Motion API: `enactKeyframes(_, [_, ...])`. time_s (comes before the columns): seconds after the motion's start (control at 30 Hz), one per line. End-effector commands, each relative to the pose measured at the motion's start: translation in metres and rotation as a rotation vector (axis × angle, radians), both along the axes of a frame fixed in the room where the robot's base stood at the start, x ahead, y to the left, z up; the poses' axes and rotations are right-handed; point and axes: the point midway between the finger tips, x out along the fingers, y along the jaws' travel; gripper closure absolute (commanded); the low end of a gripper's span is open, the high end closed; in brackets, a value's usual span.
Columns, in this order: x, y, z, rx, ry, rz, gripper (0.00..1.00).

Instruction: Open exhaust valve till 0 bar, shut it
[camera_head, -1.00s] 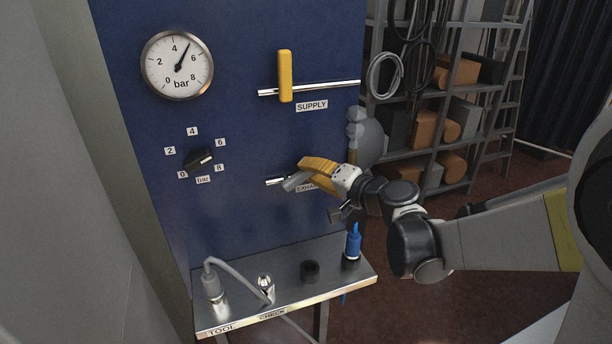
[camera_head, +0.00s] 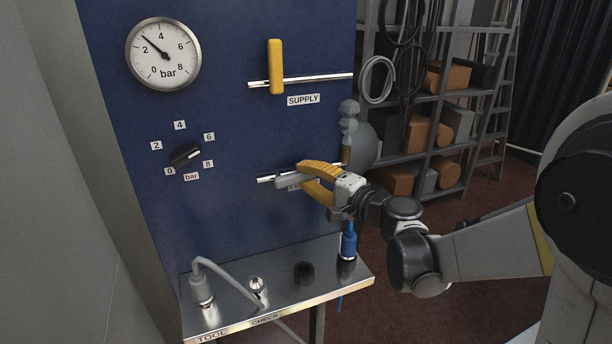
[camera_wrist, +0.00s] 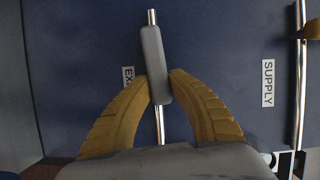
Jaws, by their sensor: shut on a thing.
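The exhaust valve's grey handle (camera_head: 288,181) lies on its chrome pipe (camera_head: 264,180), below the SUPPLY valve. In the wrist view the handle (camera_wrist: 153,62) is nearly in line with the pipe, slightly tilted. My gripper (camera_head: 304,176), with yellow fingers, is shut on the handle's near end; its fingertips also show in the wrist view (camera_wrist: 161,84). The EXHAUST label (camera_wrist: 127,78) is partly hidden by a finger. The round gauge (camera_head: 164,54) has its needle between 2 and 4 bar.
The yellow SUPPLY handle (camera_head: 275,66) stands across its pipe (camera_head: 325,78). A black selector knob (camera_head: 186,155) is on the panel. A metal shelf (camera_head: 237,312) below bears a hose connector, a blue tool (camera_head: 349,243) and small fittings. Storage racks (camera_head: 437,98) stand at right.

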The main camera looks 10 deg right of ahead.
Motion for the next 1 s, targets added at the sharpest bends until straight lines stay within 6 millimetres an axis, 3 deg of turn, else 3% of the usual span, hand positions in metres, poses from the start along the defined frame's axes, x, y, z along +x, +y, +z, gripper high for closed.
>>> enactKeyframes(0.17, [0.0, 0.001, 0.0, 0.0, 0.0, 0.001, 1.0])
enactKeyframes(0.2, [0.0, 0.001, 0.0, -0.001, -0.001, 0.001, 0.76])
enactKeyframes(0.27, [0.0, 0.001, 0.0, -0.001, -0.001, 0.001, 0.57])
enactKeyframes(0.3, [0.0, 0.001, 0.0, -0.001, -0.001, 0.001, 0.55])
enactKeyframes(0.67, [-0.004, -0.004, 0.0, -0.001, -0.001, -0.001, 0.55])
enactKeyframes(1.0, [-0.058, -0.047, 0.003, 0.0, 0.0, -0.004, 0.55])
